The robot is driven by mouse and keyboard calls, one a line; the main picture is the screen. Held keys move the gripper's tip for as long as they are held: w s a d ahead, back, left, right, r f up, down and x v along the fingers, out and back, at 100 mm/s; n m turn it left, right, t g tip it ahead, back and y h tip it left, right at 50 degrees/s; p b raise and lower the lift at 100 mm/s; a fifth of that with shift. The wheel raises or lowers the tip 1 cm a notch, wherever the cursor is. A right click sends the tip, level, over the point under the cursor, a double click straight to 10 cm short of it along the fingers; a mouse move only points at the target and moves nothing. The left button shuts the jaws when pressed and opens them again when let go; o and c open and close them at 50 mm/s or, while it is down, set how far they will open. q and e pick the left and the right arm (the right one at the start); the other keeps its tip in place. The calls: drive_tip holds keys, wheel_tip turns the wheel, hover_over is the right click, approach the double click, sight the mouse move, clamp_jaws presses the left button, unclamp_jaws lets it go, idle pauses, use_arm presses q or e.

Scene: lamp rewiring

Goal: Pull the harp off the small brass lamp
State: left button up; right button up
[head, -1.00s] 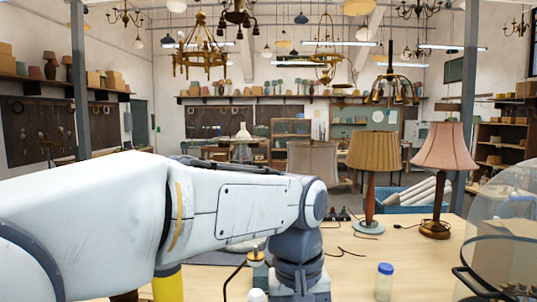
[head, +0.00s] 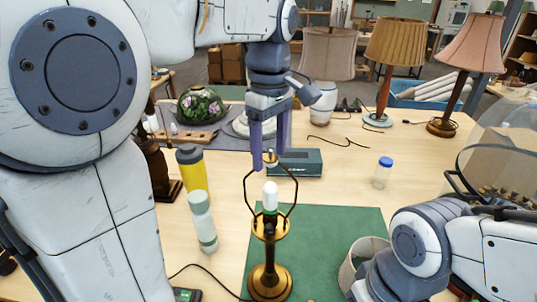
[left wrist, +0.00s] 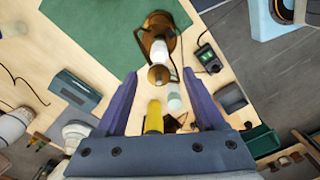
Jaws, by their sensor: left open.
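The small brass lamp (head: 268,281) stands upright by the left edge of a green mat (head: 335,245). Its harp (head: 294,192), a thin dark brass loop, rises around a white bulb (head: 270,196). My left gripper (head: 268,158) points down at the harp's top, its two purple fingers open. In the left wrist view the lamp (left wrist: 158,20) lies beyond and between the open fingers (left wrist: 160,76). I cannot tell whether a finger touches the harp. My right arm shows at the lower right of the head view, but its gripper is not visible.
A yellow bottle (head: 192,170) and a pale bottle (head: 203,222) stand left of the lamp. A dark green box (head: 300,162) is behind it. A blue-capped jar (head: 383,173) and a drum shade (head: 352,268) are to the right. A cord runs left from the lamp base.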

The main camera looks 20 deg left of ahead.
use_arm(q)
drive_tip(key=shift+f, duration=1.35)
clamp_jaws()
drive_tip(key=shift+r, duration=0.1)
wheel_tip(320, 180, up, 10)
drive_tip(key=p, duration=1)
drive_tip(key=shift+r, duration=0.1)
wheel_tip(320, 180, up, 2)
drive_tip(key=shift+r, duration=2.6)
